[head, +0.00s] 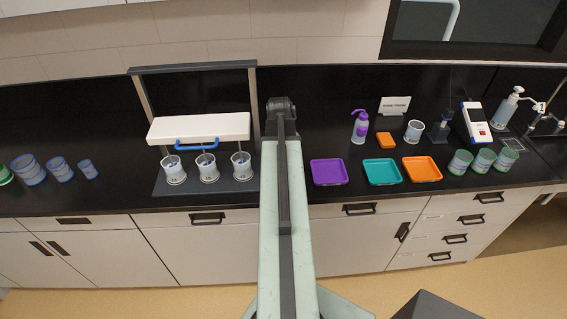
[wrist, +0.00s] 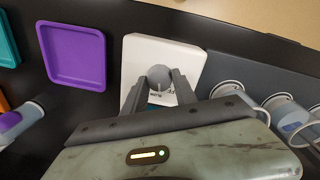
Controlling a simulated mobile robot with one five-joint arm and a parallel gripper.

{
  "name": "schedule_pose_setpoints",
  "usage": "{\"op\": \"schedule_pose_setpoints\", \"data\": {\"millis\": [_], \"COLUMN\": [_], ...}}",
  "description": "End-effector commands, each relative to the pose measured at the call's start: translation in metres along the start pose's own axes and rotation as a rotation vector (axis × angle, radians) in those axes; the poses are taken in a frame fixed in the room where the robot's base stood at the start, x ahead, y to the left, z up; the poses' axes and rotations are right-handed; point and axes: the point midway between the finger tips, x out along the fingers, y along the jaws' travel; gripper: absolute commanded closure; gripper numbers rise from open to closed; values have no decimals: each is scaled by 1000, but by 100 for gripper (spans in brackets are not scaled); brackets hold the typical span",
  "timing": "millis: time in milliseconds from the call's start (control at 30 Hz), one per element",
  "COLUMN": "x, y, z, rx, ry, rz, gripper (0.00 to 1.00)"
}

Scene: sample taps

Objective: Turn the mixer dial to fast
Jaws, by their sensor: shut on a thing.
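In the wrist view, a white mixer box (wrist: 139,52) sits between a purple tray and a dark stand base. A round grey dial (wrist: 159,74) is on its top. My gripper (wrist: 160,82) is shut on the dial, with one dark finger on each side. Printed marks beside the dial are partly covered by the fingers, and I cannot tell which setting the dial points at. In the head view, my arm hides the gripper, the dial and the mixer box.
The stirrer stand (head: 198,128) with a blue handle and three cups is left of my arm. Purple (head: 328,172), teal (head: 382,171) and orange (head: 422,169) trays lie to the right. A purple-topped bottle (head: 360,127) stands behind them. The counter's front edge is close.

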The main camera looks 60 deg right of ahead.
Motion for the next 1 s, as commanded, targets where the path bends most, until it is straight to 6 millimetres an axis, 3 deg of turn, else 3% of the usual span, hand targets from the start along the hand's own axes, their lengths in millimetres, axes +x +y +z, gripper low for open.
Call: {"op": "schedule_pose_setpoints", "data": {"millis": [1000], "x": [1], "y": [-2], "z": [-1], "rx": [916], "ry": [-59], "rz": [-4], "gripper": [100]}}
